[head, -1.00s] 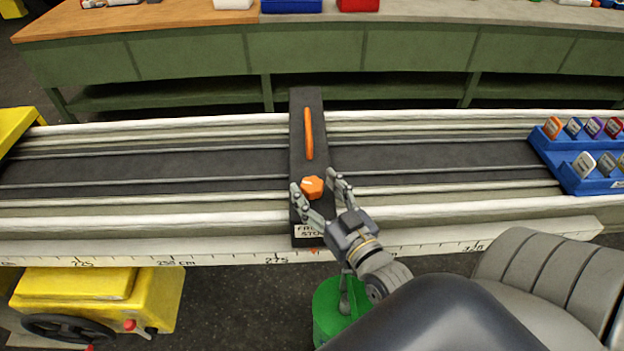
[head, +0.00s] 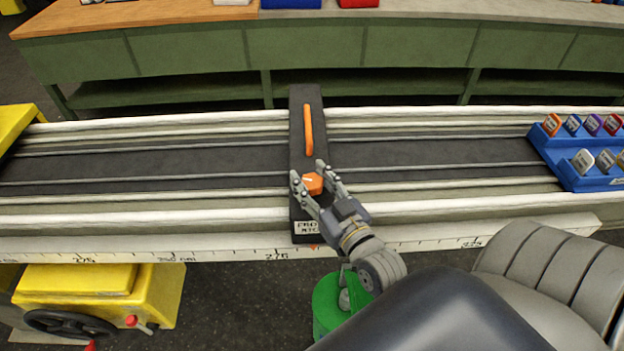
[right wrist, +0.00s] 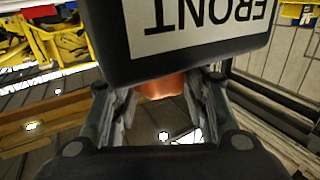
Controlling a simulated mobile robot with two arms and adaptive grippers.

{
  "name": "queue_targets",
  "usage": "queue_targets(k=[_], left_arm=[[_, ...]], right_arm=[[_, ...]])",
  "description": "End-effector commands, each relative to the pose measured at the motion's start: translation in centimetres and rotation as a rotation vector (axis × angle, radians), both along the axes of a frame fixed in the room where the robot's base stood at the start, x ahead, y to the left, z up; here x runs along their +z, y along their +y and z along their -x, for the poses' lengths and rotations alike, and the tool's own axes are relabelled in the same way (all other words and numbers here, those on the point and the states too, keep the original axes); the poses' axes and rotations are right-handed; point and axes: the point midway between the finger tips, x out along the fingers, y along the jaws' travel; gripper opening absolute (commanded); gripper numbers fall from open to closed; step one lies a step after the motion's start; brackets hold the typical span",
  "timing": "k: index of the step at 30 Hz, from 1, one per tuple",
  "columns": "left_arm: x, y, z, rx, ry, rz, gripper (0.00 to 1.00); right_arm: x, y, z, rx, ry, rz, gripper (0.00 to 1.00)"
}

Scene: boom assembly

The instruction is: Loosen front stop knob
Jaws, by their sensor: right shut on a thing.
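The front stop (head: 309,140) is a dark block lying across the rails, with an orange handle (head: 308,130) on top and a label on its near end. The label also shows large and upside down in the right wrist view (right wrist: 190,25). The orange front stop knob (head: 313,184) sits on the block toward its near end. My right gripper (head: 309,177) is shut on the knob, one finger on each side of it. In the right wrist view the knob (right wrist: 162,84) shows between the fingers, partly hidden by the block. My left gripper is not in view.
A blue rack (head: 575,178) with several coloured tags stands on the rails at the right. A white scale (head: 220,250) runs along the near edge. A yellow unit with a handwheel (head: 80,295) and a green cylinder (head: 328,312) are below. The rails left of the stop are clear.

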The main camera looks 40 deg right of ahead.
Motion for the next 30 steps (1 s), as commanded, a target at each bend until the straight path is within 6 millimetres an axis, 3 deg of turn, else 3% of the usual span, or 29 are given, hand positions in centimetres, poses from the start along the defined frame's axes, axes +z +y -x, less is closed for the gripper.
queue_targets(k=[11,30], left_arm=[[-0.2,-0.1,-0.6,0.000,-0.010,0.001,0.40],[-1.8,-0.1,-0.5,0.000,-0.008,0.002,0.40]], right_arm=[[-0.1,0.0,0.0,0.097,0.002,0.008,0.17],[-0.2,0.0,0.0,0.460,0.004,0.008,0.17]])
